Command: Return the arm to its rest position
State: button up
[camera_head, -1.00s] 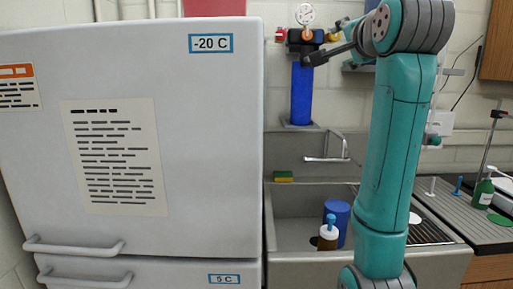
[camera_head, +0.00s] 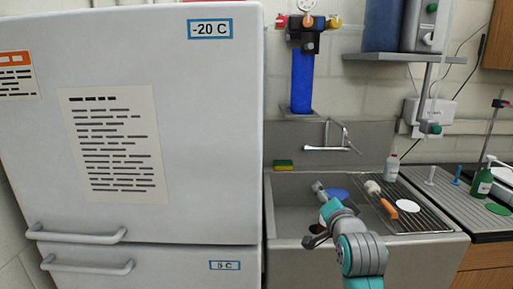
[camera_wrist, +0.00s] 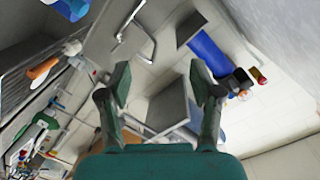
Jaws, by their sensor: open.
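My gripper (camera_head: 315,213) shows in the head view over the sink basin (camera_head: 285,215), at the end of my teal arm, which rises from the bottom edge. Its fingers are spread apart, one toward the back and one toward the front left. In the wrist view my gripper (camera_wrist: 160,82) has two green-tipped fingers wide apart with nothing held between them. A grey shelf shows beyond the gap. My arm covers part of the basin and a blue item in it.
A white fridge (camera_head: 220,150) stands at the left. Behind the sink are a tap (camera_head: 325,148) and a blue cylinder (camera_head: 302,85). A drying rack (camera_head: 420,215) with an orange-handled brush (camera_head: 389,208) lies to the right. A shelf (camera_head: 385,56) hangs above.

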jog(key=s+f+n, duration=0.1)
jog(key=s+f, duration=0.5)
jog(key=f, duration=0.3)
jog(key=s+f+n, duration=0.1)
jog(key=s+f, duration=0.4)
jog(key=f, duration=0.4)
jog(key=s+f+n+g, duration=0.1)
jog(key=s+f, duration=0.4)
jog(key=s, duration=0.3)
jog(key=s+f+n, duration=0.1)
jog(key=s+f, duration=0.5)
jog(key=s, duration=0.1)
jog(key=s+f+n, duration=0.3)
jog(key=s, duration=1.6)
jog(key=s+r+n, duration=0.1)
jog(key=s+r, duration=0.1)
jog(key=s, duration=0.5)
jog(key=s+r+n+g, duration=0.1)
jog(key=s+r, duration=0.1)
jog(key=s, duration=0.5)
jog(key=shift+r, duration=0.35)
